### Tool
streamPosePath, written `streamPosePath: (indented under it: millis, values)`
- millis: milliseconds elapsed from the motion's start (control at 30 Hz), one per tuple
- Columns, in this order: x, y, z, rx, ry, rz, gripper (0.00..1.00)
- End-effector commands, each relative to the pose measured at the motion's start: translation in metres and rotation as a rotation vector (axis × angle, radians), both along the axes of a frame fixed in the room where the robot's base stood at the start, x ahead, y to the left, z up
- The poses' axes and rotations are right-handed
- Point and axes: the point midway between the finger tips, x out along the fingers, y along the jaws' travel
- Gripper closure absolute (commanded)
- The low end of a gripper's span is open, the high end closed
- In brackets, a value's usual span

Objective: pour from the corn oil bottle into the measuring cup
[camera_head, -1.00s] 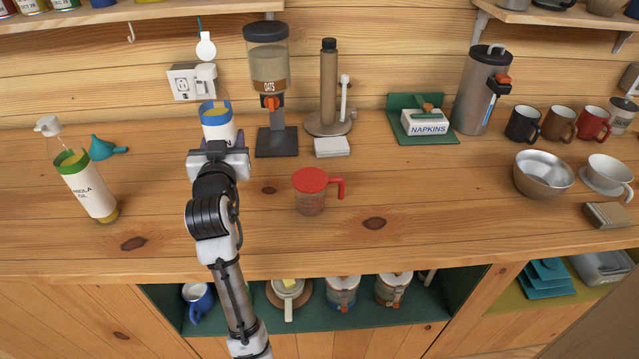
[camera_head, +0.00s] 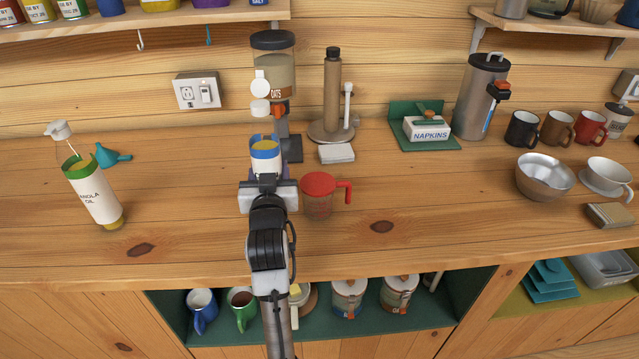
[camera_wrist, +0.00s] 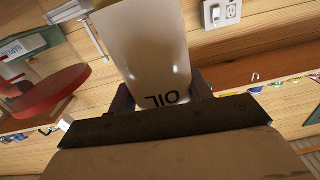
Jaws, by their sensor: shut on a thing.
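My gripper (camera_head: 266,182) is shut on an oil bottle (camera_head: 265,151) with a blue band, yellow contents and an open white flip cap. The bottle looks close to upright and is above the counter. In the wrist view the bottle (camera_wrist: 150,45) fills the upper middle, with "OIL" upside down on its label; the rest of its name is hidden. The measuring cup (camera_head: 319,197) has a red lid and red handle and stands on the counter just right of my gripper. Its red top also shows at the left of the wrist view (camera_wrist: 55,98).
A canola oil bottle (camera_head: 98,198) and teal funnel (camera_head: 112,156) are at the left. The oats dispenser (camera_head: 273,70) stands close behind the held bottle. A paper towel holder (camera_head: 331,100) is behind the cup. The counter right of the cup (camera_head: 430,200) is clear.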

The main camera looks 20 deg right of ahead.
Motion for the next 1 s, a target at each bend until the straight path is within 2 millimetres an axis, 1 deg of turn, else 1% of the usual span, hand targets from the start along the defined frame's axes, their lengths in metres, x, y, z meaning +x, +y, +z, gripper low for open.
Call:
streamPosePath:
  millis: [200, 367, 1000]
  values:
    - [0.000, 0.001, 0.002, 0.006, -0.006, 0.001, 0.89]
    - [0.001, 0.003, 0.001, 0.044, -0.019, 0.001, 0.89]
    - [0.006, 0.019, 0.001, 0.336, -0.120, 0.003, 0.89]
